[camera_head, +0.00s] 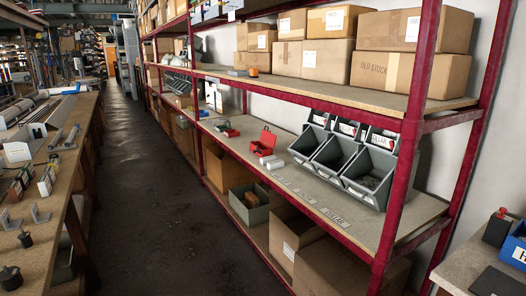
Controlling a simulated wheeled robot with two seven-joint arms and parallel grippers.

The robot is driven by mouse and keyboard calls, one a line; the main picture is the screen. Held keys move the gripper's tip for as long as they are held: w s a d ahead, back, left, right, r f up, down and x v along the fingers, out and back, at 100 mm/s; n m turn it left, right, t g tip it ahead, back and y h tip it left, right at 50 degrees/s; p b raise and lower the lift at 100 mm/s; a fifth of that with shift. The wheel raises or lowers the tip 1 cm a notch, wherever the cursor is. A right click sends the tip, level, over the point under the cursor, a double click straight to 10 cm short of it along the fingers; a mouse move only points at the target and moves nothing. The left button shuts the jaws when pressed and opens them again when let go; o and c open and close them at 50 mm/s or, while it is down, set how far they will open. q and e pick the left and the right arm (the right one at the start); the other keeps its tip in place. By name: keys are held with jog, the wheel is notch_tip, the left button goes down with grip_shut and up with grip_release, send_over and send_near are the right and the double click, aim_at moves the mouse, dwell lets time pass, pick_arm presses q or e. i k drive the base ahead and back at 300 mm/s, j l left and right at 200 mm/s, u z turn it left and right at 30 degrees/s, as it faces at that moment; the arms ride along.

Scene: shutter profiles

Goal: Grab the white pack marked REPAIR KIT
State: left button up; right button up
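No pack with readable REPAIR KIT lettering shows. Two small white packs (271,162) lie close together on the middle shelf, in front of an open red case (265,143); any print on them is too small to read. A larger white item (214,97) stands farther back along the same shelf, and its marking is also unreadable. Neither of my grippers is in view.
Grey bins (340,165) stand right of the red case. Cardboard boxes (410,70) fill the upper shelf, with more below. A red post (400,190) stands at the near right. A cluttered workbench (60,140) lines the left. The aisle floor (150,200) is clear.

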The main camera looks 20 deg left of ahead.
aim_at(263, 160)
jog(key=i+j+u, duration=0.25)
jog(key=i, duration=0.55)
jog(key=i+j+u, duration=0.1)
jog(key=i+u, duration=0.15)
jog(key=i, duration=0.55)
jog(key=i+j+z, duration=0.5)
jog(key=i+j, duration=0.2)
jog(key=j, duration=0.25)
jog(key=j+z, duration=0.15)
jog(key=z, duration=0.25)
jog(key=i+j+z, duration=0.1)
jog(key=z, duration=0.25)
jog(key=j+z, duration=0.25)
jog(key=z, duration=0.15)
jog(key=j+z, duration=0.15)
jog(key=z, duration=0.25)
